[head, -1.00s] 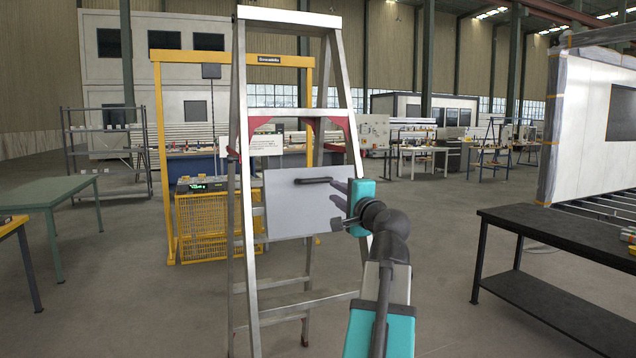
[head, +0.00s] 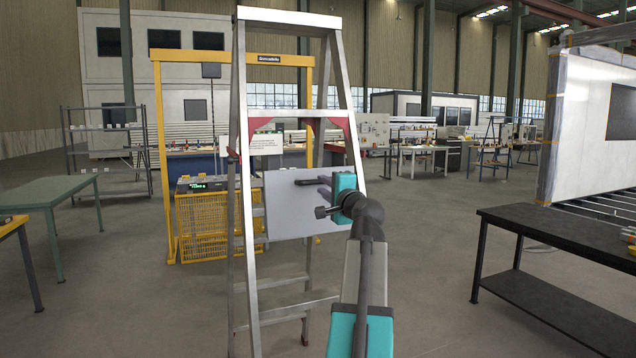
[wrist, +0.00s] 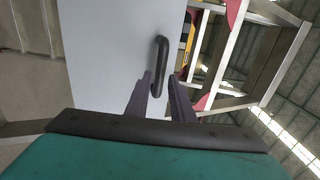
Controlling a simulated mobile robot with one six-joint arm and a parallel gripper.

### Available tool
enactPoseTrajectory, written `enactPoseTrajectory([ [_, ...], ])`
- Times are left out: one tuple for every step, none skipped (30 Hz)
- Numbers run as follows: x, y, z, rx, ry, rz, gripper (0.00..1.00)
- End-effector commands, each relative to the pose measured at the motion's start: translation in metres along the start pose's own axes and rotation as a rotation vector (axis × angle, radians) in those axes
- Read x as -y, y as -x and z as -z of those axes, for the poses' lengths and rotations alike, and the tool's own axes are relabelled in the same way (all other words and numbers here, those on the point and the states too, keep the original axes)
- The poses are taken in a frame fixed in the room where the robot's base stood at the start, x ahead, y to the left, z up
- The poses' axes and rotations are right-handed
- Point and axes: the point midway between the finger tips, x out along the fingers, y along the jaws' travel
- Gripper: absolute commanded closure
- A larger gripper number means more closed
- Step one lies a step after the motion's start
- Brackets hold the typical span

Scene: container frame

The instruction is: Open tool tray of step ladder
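The step ladder (head: 240,110) stands upright in the middle of the head view. Its tool tray (head: 285,222) shows as a flat grey panel, upright between the rails, and fills the upper left of the wrist view (wrist: 105,55). A dark bar handle (head: 305,182) sits near the panel's top; it also shows in the wrist view (wrist: 161,62). My gripper (wrist: 160,76) is open, with its two dark fingers pointing at the panel. The handle's near end appears between the fingertips; I cannot tell whether they touch it. In the head view my gripper (head: 323,187) partly hides the panel's right side.
A dark workbench (head: 560,228) stands at the right and a green table (head: 50,192) at the left. A yellow frame with a mesh cage (head: 205,225) is behind the ladder. The floor between the ladder and the workbench is clear.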

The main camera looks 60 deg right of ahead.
Motion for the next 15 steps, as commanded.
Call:
enactPoseTrajectory([
  [0.001, -0.008, 0.001, 0.001, 0.000, 0.000, 0.78],
  [0.001, -0.012, 0.001, 0.001, 0.000, 0.000, 0.78],
  [0.001, -0.016, 0.000, 0.001, 0.000, 0.000, 0.78],
  [0.001, -0.020, 0.000, 0.001, -0.001, -0.001, 0.78],
  [0.001, -0.023, 0.000, 0.001, -0.001, -0.001, 0.78],
  [0.001, -0.027, 0.000, 0.001, -0.001, -0.001, 0.78],
  [0.001, -0.030, 0.001, 0.001, 0.000, -0.001, 0.78],
  [0.001, -0.033, 0.001, 0.001, 0.000, -0.001, 0.78],
  [0.001, -0.036, 0.001, 0.001, 0.000, 0.000, 0.78],
  [0.001, -0.039, 0.000, 0.001, 0.000, 0.000, 0.78],
  [0.001, -0.041, 0.000, 0.001, 0.000, 0.000, 0.78],
  [0.001, -0.044, 0.000, 0.001, 0.000, 0.000, 0.78],
  [0.001, -0.045, 0.000, 0.001, 0.000, 0.001, 0.78],
  [0.001, -0.047, 0.000, 0.001, 0.000, 0.001, 0.78],
  [0.001, -0.048, 0.000, 0.001, 0.000, 0.000, 0.78],
])
